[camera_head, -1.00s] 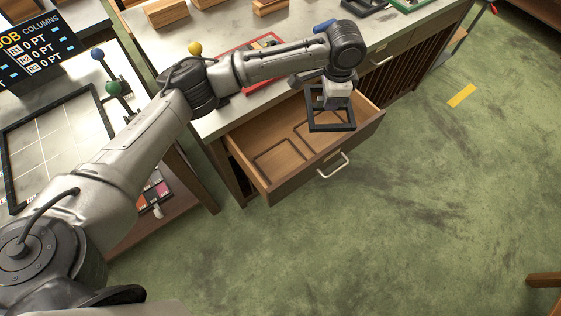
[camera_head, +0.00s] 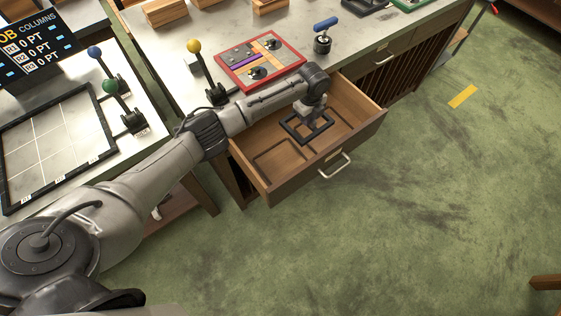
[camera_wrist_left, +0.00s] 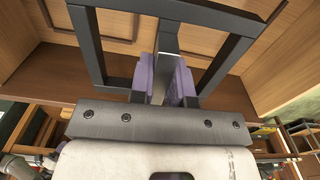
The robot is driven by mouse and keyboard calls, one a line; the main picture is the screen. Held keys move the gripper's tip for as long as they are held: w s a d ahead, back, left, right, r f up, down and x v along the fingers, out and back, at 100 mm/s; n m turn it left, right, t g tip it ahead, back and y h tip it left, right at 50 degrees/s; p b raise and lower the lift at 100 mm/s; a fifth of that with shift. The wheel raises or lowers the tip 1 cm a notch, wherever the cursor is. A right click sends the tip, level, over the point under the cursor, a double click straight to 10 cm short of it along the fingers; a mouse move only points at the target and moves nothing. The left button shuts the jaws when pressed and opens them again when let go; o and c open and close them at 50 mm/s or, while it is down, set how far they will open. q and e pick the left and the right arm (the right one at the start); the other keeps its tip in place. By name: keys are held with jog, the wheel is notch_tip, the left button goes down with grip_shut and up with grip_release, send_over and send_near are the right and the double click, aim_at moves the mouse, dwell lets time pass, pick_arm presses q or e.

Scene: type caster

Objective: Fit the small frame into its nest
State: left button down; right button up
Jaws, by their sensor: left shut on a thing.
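The small frame (camera_head: 321,134) is a dark rectangular frame with a bar across its middle. My left gripper (camera_head: 308,121) is shut on that bar and holds the frame over the open wooden drawer (camera_head: 353,122). In the left wrist view the purple-padded fingers of my left gripper (camera_wrist_left: 172,80) grip the middle bar of the frame (camera_wrist_left: 88,45). Recessed dark outlines, the nests (camera_head: 279,158), lie in the drawer floor. The frame covers part of the right one. I cannot tell whether the frame touches the drawer floor. My right gripper is out of view.
The drawer front with its pale handle (camera_head: 334,167) stands out over the green floor. On the bench above are a red-rimmed panel (camera_head: 259,61), a yellow-knobbed lever (camera_head: 202,66) and a blue-handled tool (camera_head: 323,38). A gridded tray (camera_head: 57,135) lies at left.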

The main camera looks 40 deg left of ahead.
pick_arm(q)
jog(key=shift+s+a+f, duration=0.2)
jog(key=shift+s+f, duration=0.1)
jog(key=shift+f, duration=0.2)
send_over(281, 161)
notch_tip(281, 161, down, 7)
jog(key=shift+r, duration=0.15)
jog(key=shift+f+b, duration=0.4)
jog(key=shift+f, duration=1.65)
jog(key=shift+f, duration=0.1)
jog(key=c, duration=1.5)
grip_release()
jog(key=shift+s+f, duration=0.1)
jog(key=shift+f, duration=0.05)
jog(key=o, duration=0.4)
notch_tip(281, 161, up, 12)
jog(key=p, duration=0.2)
jog(key=shift+r+p, duration=0.2)
jog(key=shift+p, duration=0.15)
